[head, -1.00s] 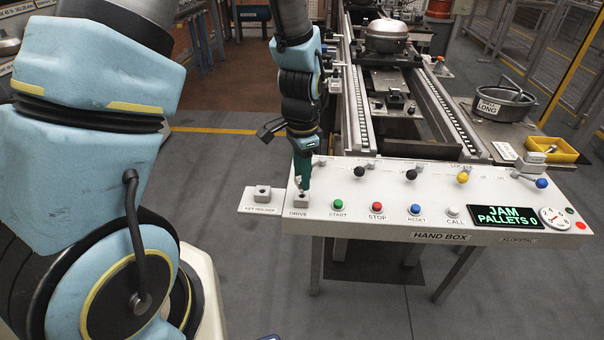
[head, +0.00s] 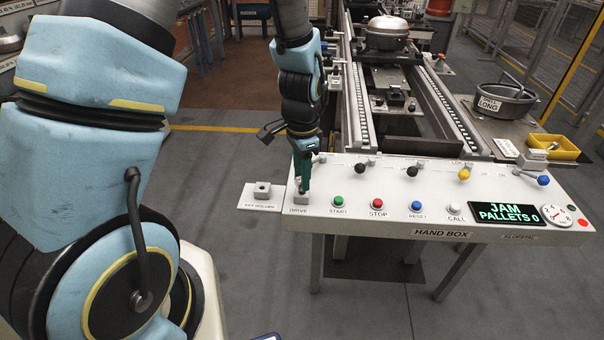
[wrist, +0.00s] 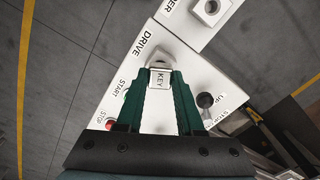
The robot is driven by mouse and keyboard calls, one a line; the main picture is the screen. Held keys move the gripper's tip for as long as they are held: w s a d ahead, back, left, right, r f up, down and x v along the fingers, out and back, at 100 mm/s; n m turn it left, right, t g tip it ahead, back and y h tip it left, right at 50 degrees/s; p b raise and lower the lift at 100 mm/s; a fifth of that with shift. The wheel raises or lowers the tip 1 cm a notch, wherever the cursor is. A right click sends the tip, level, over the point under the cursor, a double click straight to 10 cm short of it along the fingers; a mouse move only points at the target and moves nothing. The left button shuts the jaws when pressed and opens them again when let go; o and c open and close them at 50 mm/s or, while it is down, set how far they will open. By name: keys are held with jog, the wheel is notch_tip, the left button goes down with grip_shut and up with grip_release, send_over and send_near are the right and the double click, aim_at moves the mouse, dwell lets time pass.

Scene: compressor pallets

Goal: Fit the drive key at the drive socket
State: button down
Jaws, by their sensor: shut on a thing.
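The drive key (wrist: 159,78) is a small light block marked KEY, held between the green fingers of my gripper (wrist: 160,82) in the wrist view. In the head view my gripper (head: 302,188) points down at the drive socket (head: 301,199), a small grey block above the DRIVE label at the panel's left end. In the wrist view the drive socket (wrist: 163,57) shows just beyond the key's end. The key's tip is at or just over the socket; I cannot tell how deep it sits.
The key holder (head: 262,189) stands empty on a plate left of the panel. The hand box panel (head: 400,225) carries several buttons and levers, and its display (head: 517,214) reads JAM, PALLETS 0. A conveyor (head: 392,130) runs behind.

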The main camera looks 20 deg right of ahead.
jog(key=shift+f+b, duration=0.6)
jog(key=shift+f, duration=0.4)
jog(key=shift+c, duration=2.3)
grip_release()
jog(key=shift+r, duration=0.1)
notch_tip(320, 180, up, 11)
jog(key=shift+f+b, duration=0.2)
jog(key=shift+b, duration=0.6)
jog(key=w+a+r+n, duration=0.1)
jog(key=w+a+n, duration=0.2)
jog(key=a+n, duration=0.3)
jog(key=a, duration=0.5)
jog(key=shift+w+a+n+t, duration=0.15)
jog(key=shift+a+n+t, duration=0.1)
jog(key=shift+n+t, duration=0.05)
jog(key=a+n, duration=0.3)
jog(key=a, duration=0.1)
jog(key=s+a+n, duration=0.1)
jog(key=a+n, duration=0.2)
jog(key=a, duration=0.2)
jog(key=s+a+n+t, duration=0.1)
jog(key=a+n, duration=0.2)
jog(key=a, duration=0.2)
jog(key=shift+r, duration=0.2)
jog(key=shift+c, duration=0.2)
